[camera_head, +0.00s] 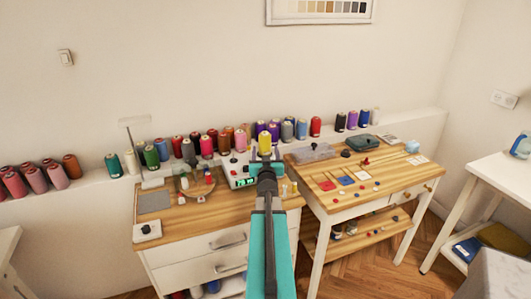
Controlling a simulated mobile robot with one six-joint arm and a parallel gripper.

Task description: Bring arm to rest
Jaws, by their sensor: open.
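My teal arm reaches up from the bottom middle of the head view, out over the two work tables. My gripper (266,158) is at its far end, in front of a white device with a green display (243,181). The jaws are small in the picture and open. A yellow thread spool (265,140) shows just above the gripper in the picture. I cannot tell whether it touches the jaws or stands behind them. The arm hides part of the left table's right side.
The left wooden-topped drawer table (185,222) and the right wooden table (375,197) hold small sewing items. Several thread spools line the wall ledge (97,184) behind. A white side table (508,168) with an iron (521,146) stands at right. Wooden floor shows between the tables.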

